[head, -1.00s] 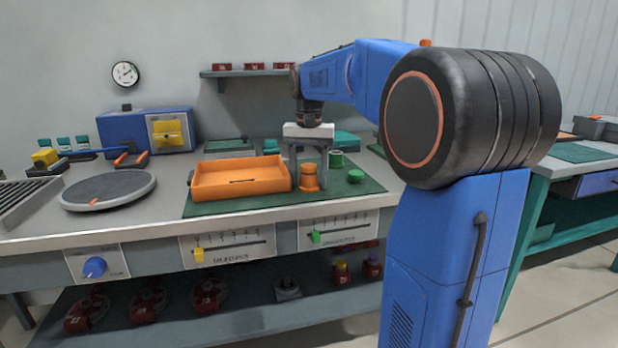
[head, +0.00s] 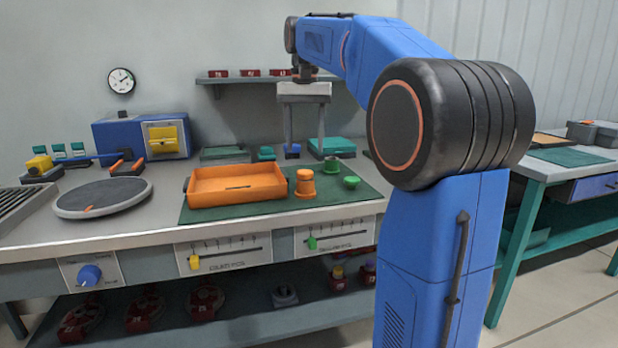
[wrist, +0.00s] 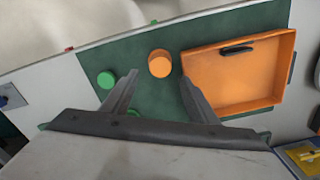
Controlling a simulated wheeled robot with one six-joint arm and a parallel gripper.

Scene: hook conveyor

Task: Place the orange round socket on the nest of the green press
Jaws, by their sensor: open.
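The orange round socket (head: 305,183) stands upright on the dark green mat, just right of the orange tray. It also shows in the wrist view (wrist: 160,63), beyond and between my fingertips. My gripper (head: 305,146) is open and empty, raised above the socket and apart from it. In the wrist view my gripper (wrist: 159,76) has its two fingers spread wide. A green cup-like piece (head: 351,182) and a green cylinder (head: 332,165) stand right of the socket. I cannot pick out a green press or its nest for sure.
The orange tray (head: 237,186) lies on the mat (head: 222,214). A grey round plate (head: 103,198) and a blue machine with a yellow block (head: 142,134) stand to the left. A teal box (head: 331,147) is behind. Another bench (head: 567,157) is at right.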

